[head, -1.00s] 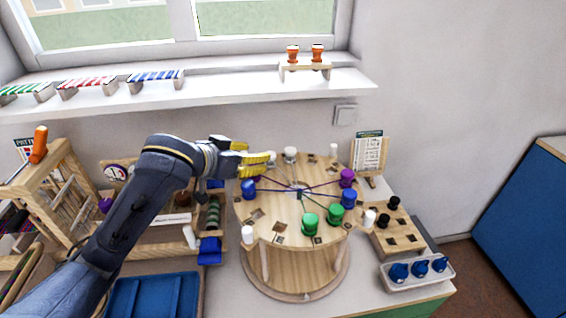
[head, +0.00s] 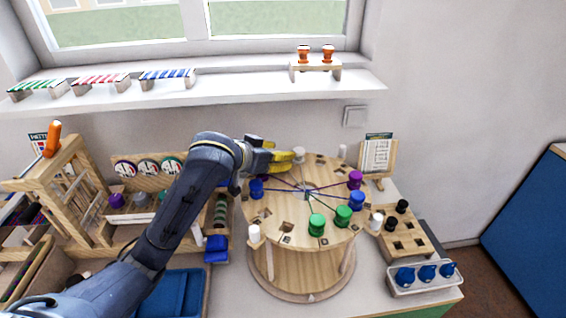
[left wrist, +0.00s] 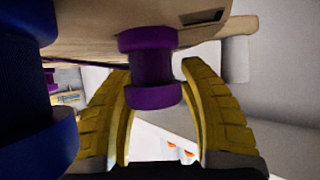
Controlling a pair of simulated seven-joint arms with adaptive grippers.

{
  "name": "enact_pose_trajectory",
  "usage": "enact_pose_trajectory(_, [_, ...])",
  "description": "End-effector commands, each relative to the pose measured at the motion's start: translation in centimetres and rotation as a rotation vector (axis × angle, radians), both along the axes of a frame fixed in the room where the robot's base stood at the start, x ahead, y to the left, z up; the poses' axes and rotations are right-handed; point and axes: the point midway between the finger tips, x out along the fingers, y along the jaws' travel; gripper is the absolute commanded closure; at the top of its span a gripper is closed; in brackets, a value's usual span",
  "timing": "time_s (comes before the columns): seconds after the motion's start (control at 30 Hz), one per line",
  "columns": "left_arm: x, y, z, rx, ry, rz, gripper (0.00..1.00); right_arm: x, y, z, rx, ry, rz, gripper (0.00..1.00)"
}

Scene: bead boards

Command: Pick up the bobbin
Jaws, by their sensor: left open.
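A purple bobbin (left wrist: 152,68) stands out from the wooden round board in the left wrist view, between my left gripper's (left wrist: 160,90) two yellow fingers. The fingers are open, one on each side, and I see no clear contact. In the head view my left gripper (head: 284,161) is at the board's back left and hides most of that bobbin. A blue bobbin (left wrist: 30,95) is close on the left in the wrist view; it also shows in the head view (head: 256,187). Another purple bobbin (head: 355,180) stands at the board's right. My right gripper is not in view.
The round board (head: 285,212) also carries green bobbins (head: 317,224), a blue one (head: 357,201) and white ones (head: 254,233), with threads meeting at its centre. A holed wooden block (head: 405,240) and a tray of blue items (head: 395,288) stand right. A wooden rack (head: 75,190) stands left.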

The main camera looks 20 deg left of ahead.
Motion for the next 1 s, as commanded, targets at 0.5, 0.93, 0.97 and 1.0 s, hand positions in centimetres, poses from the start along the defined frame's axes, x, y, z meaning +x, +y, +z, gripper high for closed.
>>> enact_pose_trajectory(0.5, [-0.01, -0.03, 0.04, 0.0, 0.0, 0.0, 0.95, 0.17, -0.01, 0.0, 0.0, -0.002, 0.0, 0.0])
enact_pose_trajectory(0.93, [-0.02, -0.02, 0.06, 0.0, -0.001, 0.0, 1.0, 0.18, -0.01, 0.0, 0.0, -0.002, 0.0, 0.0])
enact_pose_trajectory(0.97, [-0.02, -0.02, 0.07, 0.0, -0.001, 0.0, 1.0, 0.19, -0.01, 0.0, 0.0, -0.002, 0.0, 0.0])
enact_pose_trajectory(1.0, [-0.01, -0.03, 0.1, 0.0, -0.001, 0.0, 1.0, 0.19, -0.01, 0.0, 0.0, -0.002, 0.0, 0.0])
